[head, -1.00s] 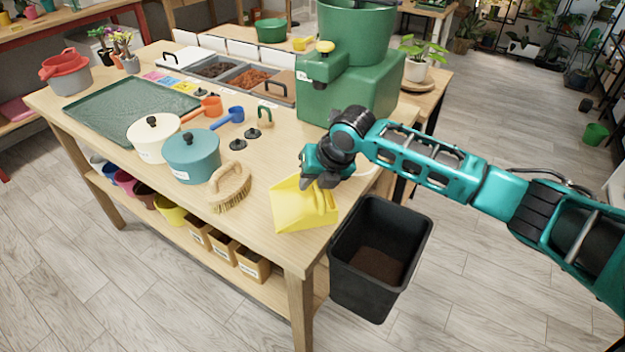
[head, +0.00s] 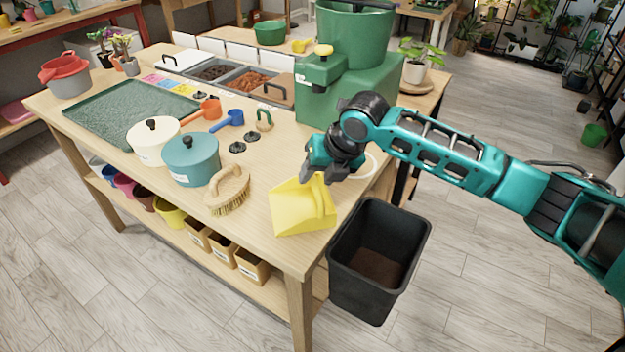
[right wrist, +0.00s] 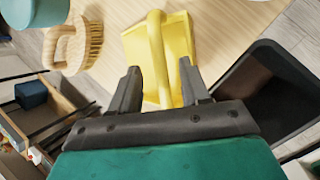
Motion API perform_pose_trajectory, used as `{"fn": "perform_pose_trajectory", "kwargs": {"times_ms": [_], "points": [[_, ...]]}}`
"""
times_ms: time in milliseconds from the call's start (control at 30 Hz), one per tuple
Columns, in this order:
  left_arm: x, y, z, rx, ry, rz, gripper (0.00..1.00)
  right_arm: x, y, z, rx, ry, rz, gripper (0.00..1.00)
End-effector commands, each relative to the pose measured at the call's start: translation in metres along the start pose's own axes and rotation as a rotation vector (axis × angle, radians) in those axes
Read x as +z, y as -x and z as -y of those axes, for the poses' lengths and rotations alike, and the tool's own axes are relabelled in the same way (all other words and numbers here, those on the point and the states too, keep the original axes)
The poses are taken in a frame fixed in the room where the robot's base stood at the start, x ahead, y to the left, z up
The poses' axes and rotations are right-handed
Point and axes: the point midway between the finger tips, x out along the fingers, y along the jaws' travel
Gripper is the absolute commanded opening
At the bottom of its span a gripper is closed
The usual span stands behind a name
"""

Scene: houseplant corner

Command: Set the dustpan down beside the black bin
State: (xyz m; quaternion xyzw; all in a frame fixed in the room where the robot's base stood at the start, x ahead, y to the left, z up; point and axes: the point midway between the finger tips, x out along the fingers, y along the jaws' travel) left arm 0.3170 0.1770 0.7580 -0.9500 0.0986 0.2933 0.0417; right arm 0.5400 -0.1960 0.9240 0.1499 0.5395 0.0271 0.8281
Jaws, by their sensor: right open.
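The yellow dustpan (head: 300,207) lies on the wooden table near its front right corner. It also shows in the right wrist view (right wrist: 178,40), with its handle running between and beyond my fingers. My right gripper (head: 318,178) is open just above the dustpan's back end, its two fingers (right wrist: 165,88) apart with the handle between them and not clamped. The black bin (head: 378,262) stands just right of the table corner, with dark soil at its bottom. It fills the right side of the right wrist view (right wrist: 262,95). My left gripper is out of view.
A wooden brush (head: 228,190) lies left of the dustpan. A teal pot (head: 190,160) and a cream pot (head: 152,142) stand further left. A large green machine (head: 345,90) stands behind my right gripper. Bare tabletop lies around the dustpan.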

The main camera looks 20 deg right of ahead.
Motion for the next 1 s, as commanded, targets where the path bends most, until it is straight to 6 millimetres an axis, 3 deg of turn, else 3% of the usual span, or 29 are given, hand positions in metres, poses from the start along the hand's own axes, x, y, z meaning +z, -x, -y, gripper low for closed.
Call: {"fn": "perform_pose_trajectory", "kwargs": {"times_ms": [33, 200, 400, 1000], "points": [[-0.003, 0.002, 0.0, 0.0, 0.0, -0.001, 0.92, 0.002, 0.015, 0.0, -0.001, 0.002, 0.004, 0.46], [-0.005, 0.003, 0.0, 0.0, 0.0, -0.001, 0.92, 0.001, 0.049, 0.001, -0.002, 0.0, 0.003, 0.46], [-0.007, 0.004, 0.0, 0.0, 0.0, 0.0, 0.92, 0.001, 0.072, 0.0, 0.0, 0.0, 0.001, 0.46], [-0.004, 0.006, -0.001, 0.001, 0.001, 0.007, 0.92, -0.001, 0.076, -0.001, 0.0, -0.005, -0.002, 0.46]]}}
